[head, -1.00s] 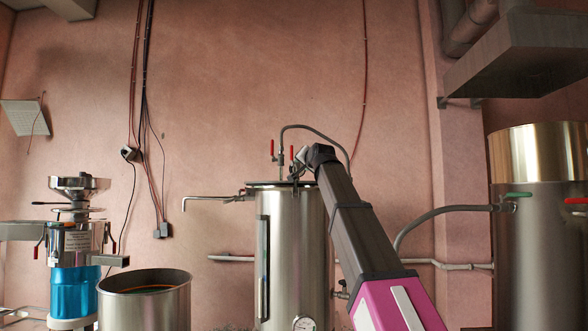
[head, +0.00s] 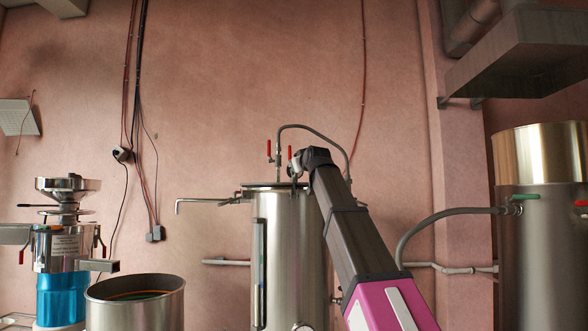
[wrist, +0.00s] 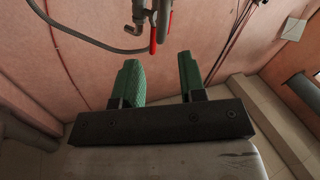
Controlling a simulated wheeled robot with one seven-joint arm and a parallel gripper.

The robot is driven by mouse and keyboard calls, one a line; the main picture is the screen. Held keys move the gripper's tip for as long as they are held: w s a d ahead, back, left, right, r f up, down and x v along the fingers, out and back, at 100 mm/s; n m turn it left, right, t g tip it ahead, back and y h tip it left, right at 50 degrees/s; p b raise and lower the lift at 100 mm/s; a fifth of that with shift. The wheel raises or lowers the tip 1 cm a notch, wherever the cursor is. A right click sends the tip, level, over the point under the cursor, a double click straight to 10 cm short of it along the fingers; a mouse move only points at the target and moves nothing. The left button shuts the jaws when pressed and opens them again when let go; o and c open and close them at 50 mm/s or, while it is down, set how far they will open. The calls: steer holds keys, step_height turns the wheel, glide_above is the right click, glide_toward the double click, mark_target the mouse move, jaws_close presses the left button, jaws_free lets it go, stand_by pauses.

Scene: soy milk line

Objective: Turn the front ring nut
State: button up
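I cannot make out a ring nut clearly in either view. The tall steel tank (head: 285,265) stands in the middle of the head view, with valves and a curved grey hose (head: 318,132) on top. My gripper (head: 297,168) is at the tank's top, small and dark there. In the wrist view my gripper (wrist: 160,78) shows two green fingers set well apart, with nothing between them. Two red valve handles (wrist: 153,35) and a metal pipe fitting (wrist: 138,12) lie beyond the fingertips, at the top of the wrist view.
An open steel pot (head: 135,308) and a grinder with a blue base (head: 61,300) stand at the left. A large steel vessel (head: 540,255) stands at the right under a metal hood (head: 515,65). A grey hose (head: 425,222) reaches from it towards my arm.

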steer(key=x, duration=0.8)
steer(key=shift+s, duration=0.1)
jaws_close()
